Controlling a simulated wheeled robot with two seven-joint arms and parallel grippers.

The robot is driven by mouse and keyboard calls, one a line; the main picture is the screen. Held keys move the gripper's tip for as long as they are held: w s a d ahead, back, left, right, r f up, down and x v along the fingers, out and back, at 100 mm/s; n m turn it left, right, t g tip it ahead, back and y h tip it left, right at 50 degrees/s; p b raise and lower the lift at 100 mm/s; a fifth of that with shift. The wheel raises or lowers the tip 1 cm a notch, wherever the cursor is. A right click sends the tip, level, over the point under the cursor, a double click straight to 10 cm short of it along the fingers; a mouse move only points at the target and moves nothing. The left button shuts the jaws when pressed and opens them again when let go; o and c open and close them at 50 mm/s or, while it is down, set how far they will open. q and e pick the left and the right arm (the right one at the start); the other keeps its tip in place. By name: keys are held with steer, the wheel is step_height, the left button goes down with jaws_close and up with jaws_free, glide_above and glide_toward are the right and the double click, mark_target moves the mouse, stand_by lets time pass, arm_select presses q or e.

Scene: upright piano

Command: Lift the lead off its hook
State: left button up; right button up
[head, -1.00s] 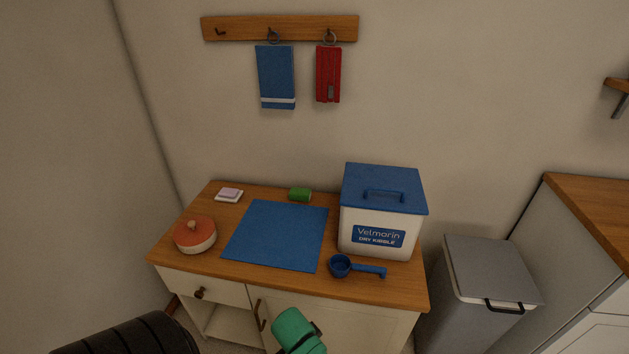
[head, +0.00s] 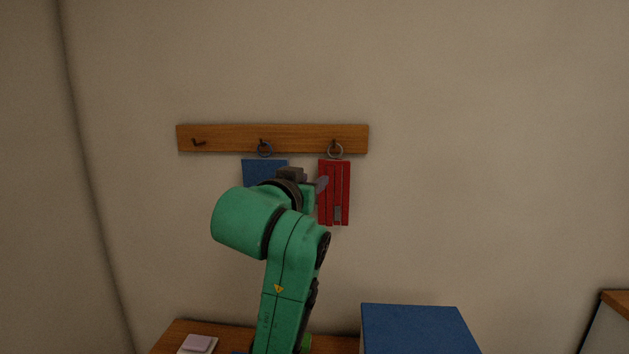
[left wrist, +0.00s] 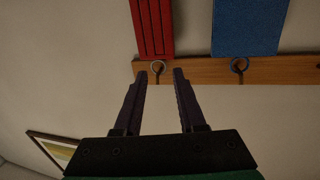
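The red lead (head: 341,190), folded with a grey clip near its bottom, hangs by a metal ring (head: 335,151) from the right hook of the wooden rail (head: 220,139). My left gripper (head: 318,184) is raised in front of the wall, beside the lead's left edge, partly covering the blue towel. In the left wrist view, which looks upside down, the open, empty left gripper (left wrist: 157,77) has its fingers to either side of the lead's ring (left wrist: 157,67). How far the fingertips are from the ring is unclear. The lead (left wrist: 151,27) reaches toward the picture top. My right gripper is out of view.
The blue towel (head: 262,168) hangs by its ring from the middle hook, close to the lead. The left hook (head: 199,142) is bare. Below are the cabinet top (head: 180,335) and the blue-lidded bin (head: 415,328). The wall right of the rail is clear.

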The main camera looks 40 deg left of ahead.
arm_select(q)
step_height(320, 180, up, 2)
steer(key=p, duration=0.3)
glide_above(334, 185)
steer(key=s+a, duration=0.1)
steer(key=a, duration=0.1)
steer(key=shift+s+d+r, duration=0.15)
steer(key=shift+d+r, duration=0.05)
jaws_close()
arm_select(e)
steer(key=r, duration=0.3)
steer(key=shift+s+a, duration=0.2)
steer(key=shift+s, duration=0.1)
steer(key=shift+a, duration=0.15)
